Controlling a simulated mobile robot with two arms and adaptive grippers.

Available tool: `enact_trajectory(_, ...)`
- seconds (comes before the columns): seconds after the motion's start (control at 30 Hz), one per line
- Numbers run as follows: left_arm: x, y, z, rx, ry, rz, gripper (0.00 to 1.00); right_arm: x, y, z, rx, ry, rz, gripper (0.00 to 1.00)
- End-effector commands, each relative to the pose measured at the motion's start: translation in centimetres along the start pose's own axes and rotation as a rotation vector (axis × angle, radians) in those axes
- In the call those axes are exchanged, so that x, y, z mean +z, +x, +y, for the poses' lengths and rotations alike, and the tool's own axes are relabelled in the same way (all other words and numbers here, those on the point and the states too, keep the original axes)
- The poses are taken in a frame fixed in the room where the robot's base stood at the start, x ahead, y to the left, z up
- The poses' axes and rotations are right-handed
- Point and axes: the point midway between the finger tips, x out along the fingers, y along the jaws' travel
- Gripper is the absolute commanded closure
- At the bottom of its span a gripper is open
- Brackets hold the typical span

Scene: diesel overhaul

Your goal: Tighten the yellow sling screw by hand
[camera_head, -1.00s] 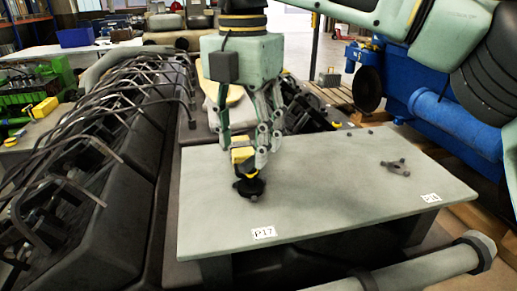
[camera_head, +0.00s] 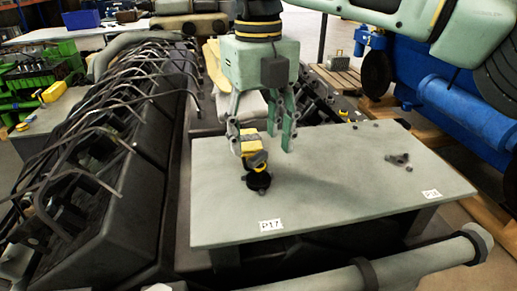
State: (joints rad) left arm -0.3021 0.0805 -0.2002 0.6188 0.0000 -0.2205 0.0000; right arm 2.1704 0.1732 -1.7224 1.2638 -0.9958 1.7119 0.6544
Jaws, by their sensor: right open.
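The yellow sling piece (camera_head: 252,147) stands at the left part of a grey-green table plate. A black round part (camera_head: 257,181) with a yellow ring sits just below it on the plate, by the label P17. My right gripper (camera_head: 263,147) comes down from above. Its fingers are spread, one near the left side of the yellow piece and the other standing clear to its right. I cannot make out the screw itself clearly. My left gripper is not in view.
The plate (camera_head: 350,190) is mostly bare, with a small dark bracket (camera_head: 398,159) at its right. A dark engine block with bent pipes (camera_head: 100,150) runs along the left. Blue machinery (camera_head: 455,110) stands at the right.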

Motion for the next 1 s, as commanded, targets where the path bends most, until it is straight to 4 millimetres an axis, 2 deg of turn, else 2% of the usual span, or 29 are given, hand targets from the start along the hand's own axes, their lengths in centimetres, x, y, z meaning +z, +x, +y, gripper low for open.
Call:
enact_trajectory(0.93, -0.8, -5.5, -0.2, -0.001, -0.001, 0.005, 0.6, 0.0, -0.3, 0.0, 0.0, -1.291, 0.002, 0.47)
enact_trajectory(1.0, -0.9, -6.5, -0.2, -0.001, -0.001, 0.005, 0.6, -0.1, -0.4, 0.0, 0.007, -1.406, 0.001, 0.47)
